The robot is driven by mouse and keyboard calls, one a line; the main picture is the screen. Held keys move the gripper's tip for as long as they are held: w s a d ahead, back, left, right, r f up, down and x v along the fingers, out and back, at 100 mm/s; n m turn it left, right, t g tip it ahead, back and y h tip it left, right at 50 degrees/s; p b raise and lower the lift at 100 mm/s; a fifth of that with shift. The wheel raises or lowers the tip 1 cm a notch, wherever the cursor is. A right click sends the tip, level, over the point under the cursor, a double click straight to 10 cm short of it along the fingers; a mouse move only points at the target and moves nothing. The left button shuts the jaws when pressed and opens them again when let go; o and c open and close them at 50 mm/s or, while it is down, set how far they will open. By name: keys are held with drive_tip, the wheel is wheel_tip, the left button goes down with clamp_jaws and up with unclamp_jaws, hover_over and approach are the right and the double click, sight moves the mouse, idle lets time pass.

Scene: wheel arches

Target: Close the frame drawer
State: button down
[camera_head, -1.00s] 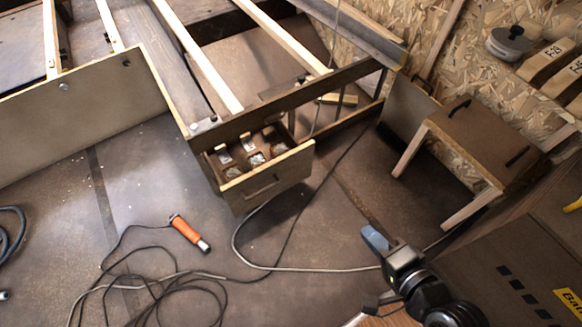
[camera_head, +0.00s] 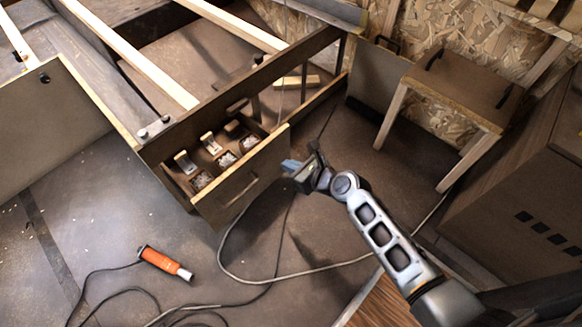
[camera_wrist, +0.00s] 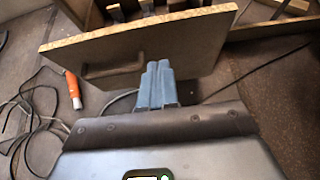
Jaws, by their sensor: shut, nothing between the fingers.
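The frame drawer (camera_head: 243,184) stands open, pulled out of the wooden frame (camera_head: 230,95). Its inside shows compartments with small parts. Its front panel has a dark bar handle and also shows in the wrist view (camera_wrist: 190,45). My gripper (camera_head: 288,165) is shut and empty, at the right end of the drawer front. In the wrist view the blue fingers (camera_wrist: 157,85) are together in front of the panel's lower part, to the right of the handle (camera_wrist: 113,70). I cannot tell whether the fingertips touch the panel.
An orange tool (camera_head: 165,262) and loose cables lie on the floor in front of the drawer. A wooden stool-like stand (camera_head: 460,90) is at the right. A dark cabinet (camera_head: 525,220) stands at the lower right.

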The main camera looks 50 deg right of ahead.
sight(260, 150)
drive_tip(key=b+x, duration=0.1)
drive_tip(key=x, duration=0.2)
drive_tip(key=b+x, duration=0.1)
drive_tip(key=x, duration=0.2)
drive_tip(key=r+b+x, duration=0.1)
drive_tip(key=x, duration=0.1)
drive_tip(key=shift+w+f, duration=0.2)
drive_tip(key=shift+w, duration=1.1)
drive_tip(key=shift+r, duration=0.1)
drive_tip(key=shift+w, duration=0.35)
drive_tip(key=w, duration=1.3)
drive_tip(key=shift+w+b, duration=0.2)
drive_tip(key=shift+b, duration=0.15)
